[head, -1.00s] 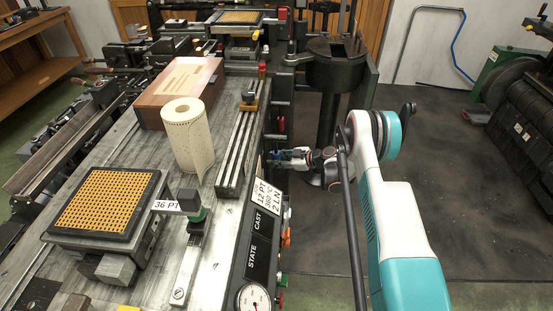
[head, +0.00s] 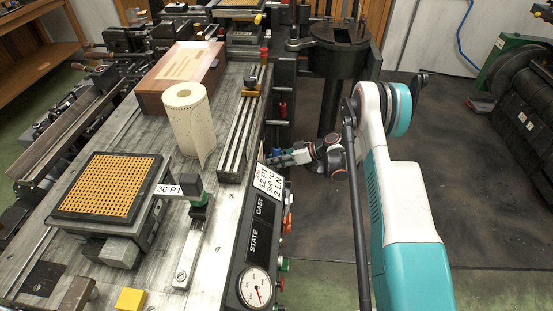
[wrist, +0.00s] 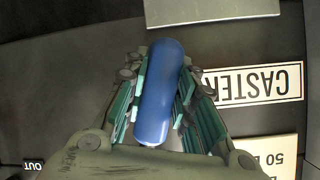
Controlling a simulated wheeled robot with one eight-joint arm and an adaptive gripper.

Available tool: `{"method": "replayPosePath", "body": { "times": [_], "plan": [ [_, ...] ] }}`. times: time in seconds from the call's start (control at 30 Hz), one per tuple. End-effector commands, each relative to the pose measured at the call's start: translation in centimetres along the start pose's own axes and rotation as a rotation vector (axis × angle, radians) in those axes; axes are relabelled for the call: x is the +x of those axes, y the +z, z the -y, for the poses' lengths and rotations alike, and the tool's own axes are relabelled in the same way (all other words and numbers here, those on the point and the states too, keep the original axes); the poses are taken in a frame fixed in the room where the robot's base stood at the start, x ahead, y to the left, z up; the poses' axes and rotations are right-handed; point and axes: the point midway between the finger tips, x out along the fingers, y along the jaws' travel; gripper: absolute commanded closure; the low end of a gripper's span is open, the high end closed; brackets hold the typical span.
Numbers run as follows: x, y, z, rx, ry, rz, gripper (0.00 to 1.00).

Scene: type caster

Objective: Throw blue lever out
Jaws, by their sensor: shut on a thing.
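The blue lever (wrist: 158,95) shows large in the wrist view as a rounded blue handle. My gripper (wrist: 158,90) is shut on it, with teal-lined fingers on both sides of the handle. In the head view my gripper (head: 285,158) is at the right side of the machine's front panel, just beyond the white label. The lever itself is mostly hidden there by the fingers. A small "OUT" label (wrist: 33,165) is at the lower left of the wrist view.
A "CASTER" plate (wrist: 262,83) lies right of the lever in the wrist view. A dark round pot (head: 338,55) stands behind my arm. Open floor lies to the right.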

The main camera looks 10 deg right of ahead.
Motion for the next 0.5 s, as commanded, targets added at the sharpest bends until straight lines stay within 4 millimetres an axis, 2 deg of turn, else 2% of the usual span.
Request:
{"method": "replayPosePath", "body": {
  "times": [0.47, 0.5],
  "plan": [
    [-0.03, 0.07, 0.41, 0.016, -0.011, 0.005, 1.0],
    [-0.03, 0.08, 0.41, 0.016, -0.011, 0.005, 0.69]
  ]
}}
